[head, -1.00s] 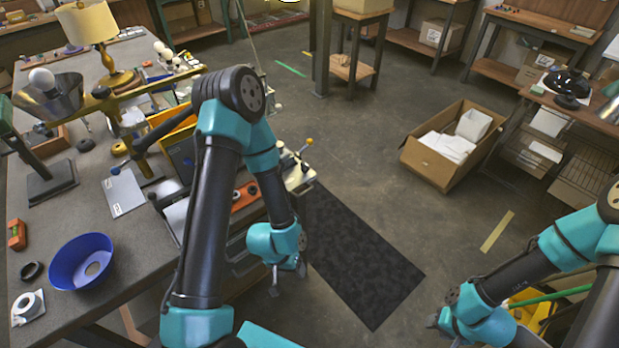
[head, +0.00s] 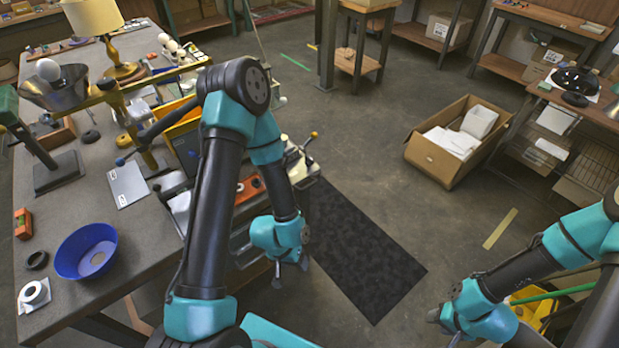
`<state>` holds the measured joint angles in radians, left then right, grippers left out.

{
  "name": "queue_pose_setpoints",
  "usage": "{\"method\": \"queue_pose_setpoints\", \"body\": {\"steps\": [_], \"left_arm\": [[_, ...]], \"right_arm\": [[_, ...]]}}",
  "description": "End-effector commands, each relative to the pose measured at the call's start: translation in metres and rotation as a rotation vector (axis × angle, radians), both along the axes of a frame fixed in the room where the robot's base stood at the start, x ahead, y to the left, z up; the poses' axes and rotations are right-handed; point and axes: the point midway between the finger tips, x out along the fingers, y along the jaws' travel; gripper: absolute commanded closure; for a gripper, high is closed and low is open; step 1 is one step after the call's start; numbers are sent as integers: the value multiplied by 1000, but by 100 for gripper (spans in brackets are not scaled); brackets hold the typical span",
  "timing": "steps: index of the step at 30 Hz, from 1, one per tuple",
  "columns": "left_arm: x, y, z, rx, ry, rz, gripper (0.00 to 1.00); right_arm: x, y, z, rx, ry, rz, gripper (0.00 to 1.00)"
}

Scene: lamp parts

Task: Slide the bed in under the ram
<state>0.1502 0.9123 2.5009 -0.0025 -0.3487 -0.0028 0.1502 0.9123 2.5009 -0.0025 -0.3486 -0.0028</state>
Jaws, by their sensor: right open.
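A yellow post with a long yellow beam and a black lever (head: 165,122) stands on the left bench; it may be the press with the ram, but my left arm partly covers it. A flat grey plate with a white label (head: 128,185) lies at its foot; I cannot tell whether this is the bed. My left gripper (head: 290,272) hangs low beside the bench's right edge, apart from these parts; its jaws are too small to read. My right gripper (head: 436,318) is open at the lower right, over the floor and away from the bench.
A dark mat (head: 360,260) and an open carton (head: 432,165) are on the floor.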

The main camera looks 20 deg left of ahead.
Motion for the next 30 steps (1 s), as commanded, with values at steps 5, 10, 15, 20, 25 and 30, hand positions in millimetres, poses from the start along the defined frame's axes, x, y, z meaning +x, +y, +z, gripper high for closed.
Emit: {"method": "queue_pose_setpoints", "body": {"steps": [5,10,15,20,25,30], "left_arm": [[4,-1,1,5,-7,22,51],[30,-8,5,40,-64,193,62],[77,-20,22,84,-193,542,62],[115,-31,50,93,-354,909,62],[137,-46,87,61,-544,1277,62],[139,-65,130,-8,-751,1619,62]], "right_arm": [[0,0,0,0,0,0,57],[0,0,0,0,0,0,57],[0,0,0,0,0,0,57],[0,0,0,0,0,0,57],[0,0,0,0,0,0,57],[0,0,0,0,0,0,57]]}}
